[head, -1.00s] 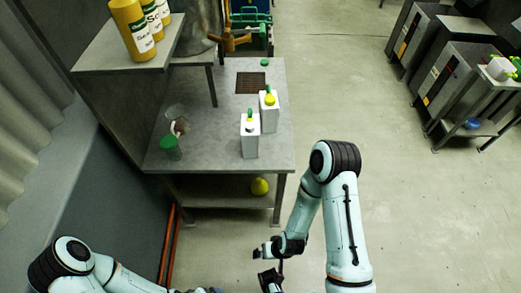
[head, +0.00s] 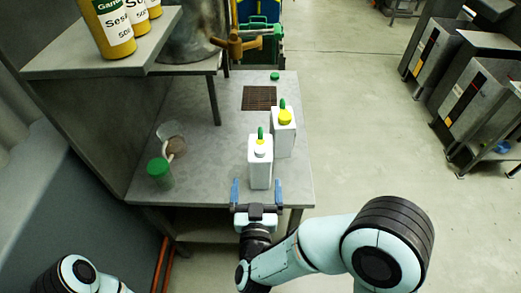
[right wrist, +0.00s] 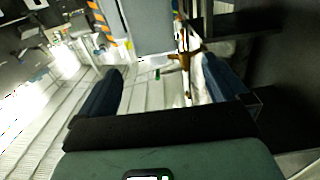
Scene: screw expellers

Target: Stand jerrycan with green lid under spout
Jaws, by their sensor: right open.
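A white jerrycan with a pale cap (head: 260,170) stands upright near the table's front edge. A second white jerrycan with a yellow lid (head: 284,141) stands just behind it to the right. Both show a green part at the top. A small green lid-like piece (head: 275,76) is at the table's back right; I cannot tell whether it is loose. A brass spout (head: 235,43) shows at the back above a brown grate (head: 260,97). My right gripper (head: 257,190) is open and empty, its fingers spread just in front of the nearer jerrycan. My left gripper is out of view.
A green-lidded jar (head: 160,176) and a clear jug (head: 171,140) stand on the metal table (head: 215,165) at left. Yellow bottles (head: 113,30) stand on a raised shelf (head: 65,62). Grey machines (head: 478,95) stand far right. The floor between (head: 360,120) is clear.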

